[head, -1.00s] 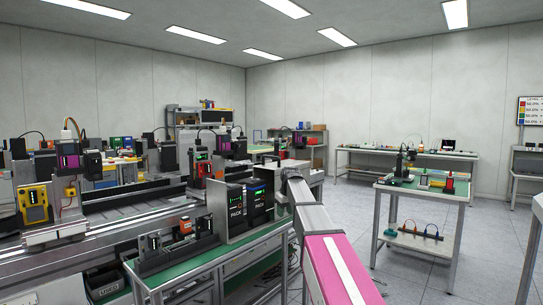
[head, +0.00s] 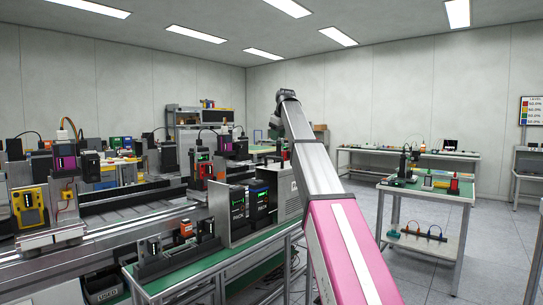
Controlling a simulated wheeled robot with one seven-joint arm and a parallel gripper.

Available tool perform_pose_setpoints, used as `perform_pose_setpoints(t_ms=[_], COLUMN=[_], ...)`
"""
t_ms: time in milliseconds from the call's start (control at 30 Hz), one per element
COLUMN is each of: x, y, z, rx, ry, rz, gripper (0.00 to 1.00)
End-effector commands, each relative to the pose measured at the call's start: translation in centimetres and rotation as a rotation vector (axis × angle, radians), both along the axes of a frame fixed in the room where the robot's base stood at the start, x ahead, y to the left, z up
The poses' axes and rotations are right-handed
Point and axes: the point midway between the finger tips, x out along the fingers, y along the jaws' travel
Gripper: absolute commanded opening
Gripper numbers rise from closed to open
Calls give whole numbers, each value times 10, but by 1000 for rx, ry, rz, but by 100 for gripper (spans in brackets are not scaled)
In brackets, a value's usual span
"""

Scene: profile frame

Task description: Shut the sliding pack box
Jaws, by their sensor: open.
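Two dark boxes with lit fronts stand side by side on the green-topped bench (head: 258,243). The left one (head: 238,214) has a green display and the right one (head: 261,205) a blue display. In the earlier frame their fronts read PACK. I cannot tell which thing is the sliding pack box or whether it is open. A pale box (head: 289,192) with vent slots stands just right of them, partly behind my arm. My arm rises from the bottom right to a dark joint above the bench. My gripper cannot be made out beyond it.
A grey upright plate (head: 219,216) stands left of the dark boxes. A conveyor (head: 110,243) with several devices runs along the left. A small green-topped table (head: 429,190) with tools stands at right. The floor between it and the bench is clear.

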Motion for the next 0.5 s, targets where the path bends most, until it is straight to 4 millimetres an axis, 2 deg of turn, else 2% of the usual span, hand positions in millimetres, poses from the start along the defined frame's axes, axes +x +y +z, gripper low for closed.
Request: perform_pose_setpoints(t_ms=[167, 500], x=[5, 28], y=[2, 10], z=[-10, -64], rx=[0, 0], ry=[0, 1], rz=[2, 1], gripper=[42, 42])
